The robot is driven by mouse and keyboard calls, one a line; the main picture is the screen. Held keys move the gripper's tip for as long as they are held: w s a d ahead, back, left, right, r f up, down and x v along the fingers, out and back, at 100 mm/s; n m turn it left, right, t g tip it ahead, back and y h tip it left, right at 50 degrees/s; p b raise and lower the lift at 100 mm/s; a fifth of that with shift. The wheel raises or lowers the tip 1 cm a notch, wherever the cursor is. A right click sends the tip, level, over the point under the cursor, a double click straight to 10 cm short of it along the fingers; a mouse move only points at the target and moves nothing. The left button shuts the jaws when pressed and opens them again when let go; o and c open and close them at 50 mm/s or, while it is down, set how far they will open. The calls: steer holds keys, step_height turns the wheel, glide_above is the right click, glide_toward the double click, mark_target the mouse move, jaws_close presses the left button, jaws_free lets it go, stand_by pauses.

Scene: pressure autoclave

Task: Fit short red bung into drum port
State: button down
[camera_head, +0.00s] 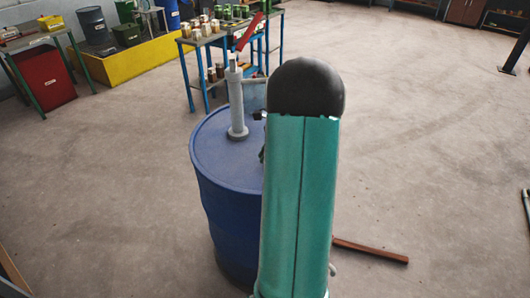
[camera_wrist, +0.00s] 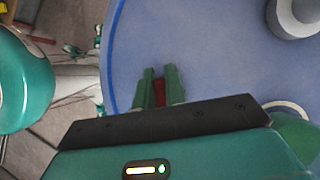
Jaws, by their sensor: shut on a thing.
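The blue drum (camera_head: 222,150) stands upright on the floor, partly hidden behind my teal arm. Its blue top fills much of the wrist view (camera_wrist: 210,60). My gripper's green fingers (camera_wrist: 158,88) are over the drum top, shut on the short red bung (camera_wrist: 160,93), of which only a small part shows between them. I cannot tell whether the bung touches the drum. A pale ring (camera_wrist: 288,108), possibly the port, shows at the right of the wrist view, partly covered by my gripper body. In the head view my arm hides the fingers and the bung.
A grey upright pump (camera_head: 237,105) stands on the drum top; its round base (camera_wrist: 295,14) is at the wrist view's upper right. A blue-framed table (camera_head: 205,38) with cans stands behind. A reddish bar (camera_head: 370,250) lies on the floor. The floor at right is mostly clear.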

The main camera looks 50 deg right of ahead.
steer(key=shift+f, duration=0.9)
steer(key=c, duration=1.4)
jaws_free()
steer(key=v, duration=1.3)
steer(key=shift+s+d+r, duration=0.1)
steer(key=shift+d+r, duration=0.05)
steer(key=shift+r, duration=0.25)
